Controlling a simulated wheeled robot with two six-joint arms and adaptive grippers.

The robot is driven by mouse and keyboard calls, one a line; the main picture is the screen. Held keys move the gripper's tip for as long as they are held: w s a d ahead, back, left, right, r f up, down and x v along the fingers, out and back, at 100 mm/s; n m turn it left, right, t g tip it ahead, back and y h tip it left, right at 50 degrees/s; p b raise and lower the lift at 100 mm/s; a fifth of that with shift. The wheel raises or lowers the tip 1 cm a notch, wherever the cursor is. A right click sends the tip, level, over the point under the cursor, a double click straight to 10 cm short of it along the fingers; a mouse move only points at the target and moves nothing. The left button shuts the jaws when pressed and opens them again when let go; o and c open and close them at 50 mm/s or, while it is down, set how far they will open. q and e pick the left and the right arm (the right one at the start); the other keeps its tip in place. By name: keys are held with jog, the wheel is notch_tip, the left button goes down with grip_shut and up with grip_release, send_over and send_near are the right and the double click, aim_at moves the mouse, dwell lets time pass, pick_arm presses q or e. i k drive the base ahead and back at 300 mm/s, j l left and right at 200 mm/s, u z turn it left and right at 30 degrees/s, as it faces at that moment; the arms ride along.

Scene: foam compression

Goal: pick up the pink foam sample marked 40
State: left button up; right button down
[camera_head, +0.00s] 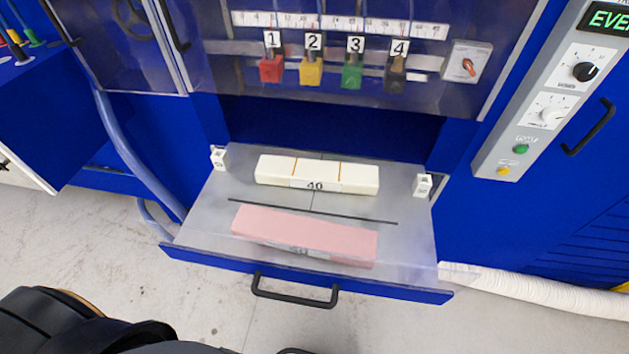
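The pink foam sample (305,232) is a long block lying flat near the front of the pulled-out grey tray (215,205). Its front face shows a label that is faint behind the clear front panel, and I cannot read it surely. A cream block (275,172) with thin orange-brown lines lies behind it, with a label that seems to read 40. A thin dark line on the tray runs between the two blocks. Neither gripper shows; only black parts, probably of my own arms, show along the bottom edge at the left.
The tray's blue front has a black handle (295,299). Small white blocks stand at the tray's left (219,158) and right (422,186) edges. A clear panel with numbered coloured clips (311,72) hangs above the back. A white hose (540,296) lies at the right.

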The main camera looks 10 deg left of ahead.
aim_at(325, 240)
jog(key=k+u, duration=0.35)
jog(key=k, duration=0.25)
jog(key=k+j+u, duration=0.15)
jog(key=k+u, duration=0.25)
jog(key=k, duration=0.15)
